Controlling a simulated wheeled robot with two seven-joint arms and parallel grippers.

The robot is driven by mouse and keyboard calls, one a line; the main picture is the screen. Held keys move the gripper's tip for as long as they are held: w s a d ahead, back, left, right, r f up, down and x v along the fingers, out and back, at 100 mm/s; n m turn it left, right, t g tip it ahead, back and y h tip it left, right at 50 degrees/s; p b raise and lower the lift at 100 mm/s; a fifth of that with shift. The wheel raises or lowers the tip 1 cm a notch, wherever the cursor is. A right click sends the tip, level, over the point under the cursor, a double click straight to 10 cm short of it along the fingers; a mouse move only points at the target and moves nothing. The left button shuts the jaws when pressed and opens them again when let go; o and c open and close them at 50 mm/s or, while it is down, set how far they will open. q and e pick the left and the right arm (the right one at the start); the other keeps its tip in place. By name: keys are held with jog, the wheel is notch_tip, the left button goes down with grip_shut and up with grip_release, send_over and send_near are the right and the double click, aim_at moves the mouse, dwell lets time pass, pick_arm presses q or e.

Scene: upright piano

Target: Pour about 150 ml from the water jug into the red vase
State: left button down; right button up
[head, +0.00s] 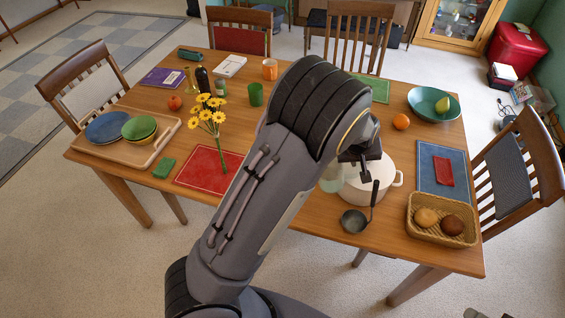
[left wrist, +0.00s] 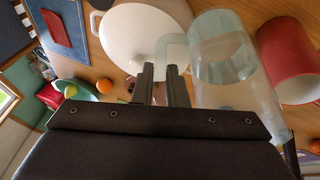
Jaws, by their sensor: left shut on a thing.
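The clear glass water jug (left wrist: 240,85) fills the right of the left wrist view, with its handle (left wrist: 170,42) at the jaws. In the head view only a strip of the jug (head: 331,179) shows beside my arm. My left gripper (left wrist: 159,75) is shut on the jug's handle; in the head view the gripper (head: 362,160) is partly hidden by my arm. The red vase (left wrist: 292,55) is beside the jug at the right of the left wrist view. In the head view my arm hides the vase. I cannot tell the water level. My right gripper is out of view.
A white pot (head: 390,188) stands close to the jug, with a ladle (head: 355,220) in front. A bread basket (head: 442,219) is at the right. A tray (head: 106,149) holds bowls.

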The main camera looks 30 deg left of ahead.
pick_arm(q)
jog(key=shift+s+a+r+t+h, duration=0.15)
jog(key=shift+a+r+h, duration=0.15)
jog(key=shift+a+h, duration=0.3)
jog(key=shift+s+a+r+t+h, duration=0.15)
jog(key=shift+a+r+h, duration=0.15)
jog(key=shift+a+h, duration=0.25)
jog(key=shift+s+a+r+n+t+h, duration=0.15)
jog(key=shift+a+n+h, duration=0.05)
jog(key=shift+a+h, duration=0.3)
jog(key=shift+s+a+r+n+t+h, duration=0.1)
jog(key=shift+a+r+n+t+h, duration=0.1)
jog(key=shift+a+h, duration=0.3)
jog(key=shift+s+a+r+n+t+h, duration=0.2)
jog(key=shift+a+h, duration=0.15)
jog(key=shift+a, duration=0.25)
jog(key=shift+s+a+r+n+t+h+b, duration=0.15)
jog(key=shift+a+h+b, duration=0.35)
jog(key=shift+b, duration=0.9)
jog(key=shift+s+a+r+n+t+h+b, duration=0.1)
jog(key=shift+a+r+n+t+h+b, duration=0.4)
jog(key=shift+b, duration=0.95)
jog(key=shift+s+a+f+m+h+b, duration=0.1)
jog(key=shift+a+f+m+h+b, duration=0.2)
jog(key=shift+h+b, duration=0.75)
jog(key=shift+a+b, duration=0.15)
jog(key=shift+b, duration=0.5)
jog(key=shift+s+a+r+n+t+h+b, duration=0.25)
jog(key=shift+a+r+n+t+h+b, duration=0.25)
jog(key=shift+a+r, duration=0.4)
